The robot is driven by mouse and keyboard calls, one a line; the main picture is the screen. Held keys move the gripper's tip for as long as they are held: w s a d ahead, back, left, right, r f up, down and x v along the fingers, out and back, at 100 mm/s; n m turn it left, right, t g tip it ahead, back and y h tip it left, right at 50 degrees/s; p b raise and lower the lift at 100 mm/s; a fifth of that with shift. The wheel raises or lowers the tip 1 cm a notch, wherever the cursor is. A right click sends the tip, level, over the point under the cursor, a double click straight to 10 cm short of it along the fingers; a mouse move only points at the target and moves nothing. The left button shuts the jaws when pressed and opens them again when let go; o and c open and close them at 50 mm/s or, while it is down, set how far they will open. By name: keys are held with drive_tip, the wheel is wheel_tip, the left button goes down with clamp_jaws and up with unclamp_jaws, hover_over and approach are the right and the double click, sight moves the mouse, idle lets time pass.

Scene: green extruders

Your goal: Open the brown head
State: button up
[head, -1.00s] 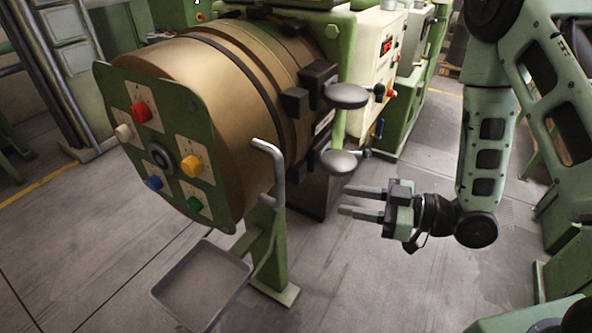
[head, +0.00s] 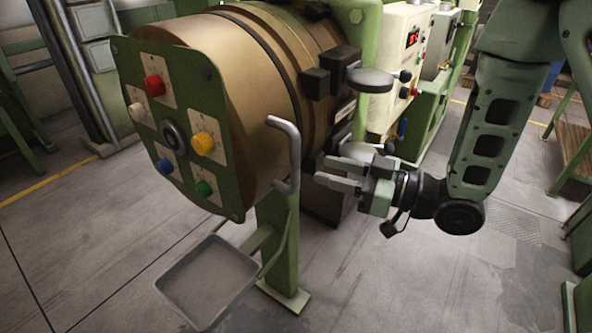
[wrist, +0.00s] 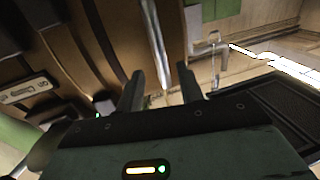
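The brown head (head: 236,75) is a large drum with a green front plate (head: 172,128) carrying coloured knobs. A bent grey handle (head: 291,150) sticks out at its right front. My gripper (head: 330,183) is open and empty, to the right of the handle and apart from it. Its fingers point left toward the handle. In the wrist view the two fingers (wrist: 163,92) are spread, with the brown drum surface (wrist: 105,45) beyond them on the left. A pale upright bar (wrist: 156,40), which looks like the handle, stands ahead between the fingertips.
A grey tray (head: 208,283) hangs below the head beside a green post (head: 277,245). The floor at front right is clear.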

sight(295, 183)
drive_tip(key=p+x, duration=0.2)
drive_tip(key=x, duration=0.5)
drive_tip(key=shift+w+a+p, duration=0.15)
drive_tip(key=shift+a+p, duration=0.2)
clamp_jaws()
